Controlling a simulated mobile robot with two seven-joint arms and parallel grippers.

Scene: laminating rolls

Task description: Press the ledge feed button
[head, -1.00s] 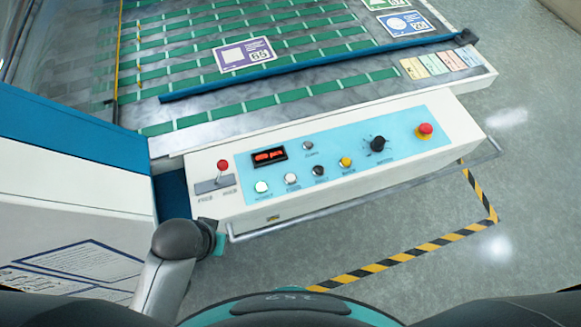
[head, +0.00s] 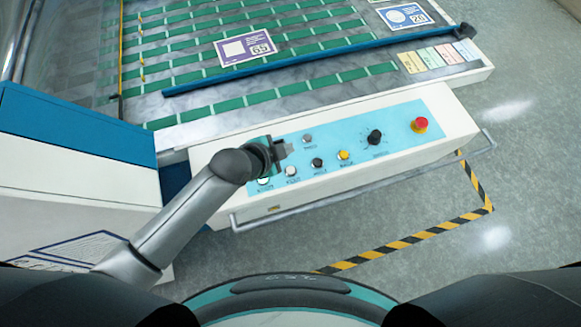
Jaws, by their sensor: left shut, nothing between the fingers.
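The ledge control panel (head: 390,147) is a light blue plate on the white machine front. It carries a row of small buttons: a white one (head: 264,181) at the left, a pale one (head: 291,171), a black one (head: 317,163) and a yellow one (head: 343,155). A small grey button (head: 307,138) sits above the row. The labels are too small to read surely, so I cannot tell which is feed. My left gripper (head: 287,149) is shut and empty over the panel's left part, above the pale buttons. It hides the red display and the lever. My right gripper is out of view.
A black knob (head: 375,137) and a red emergency stop (head: 420,125) are at the panel's right. A metal rail (head: 350,190) runs along the front below it. A blue bar (head: 320,58) crosses the bed behind. A blue and white housing (head: 75,150) stands left.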

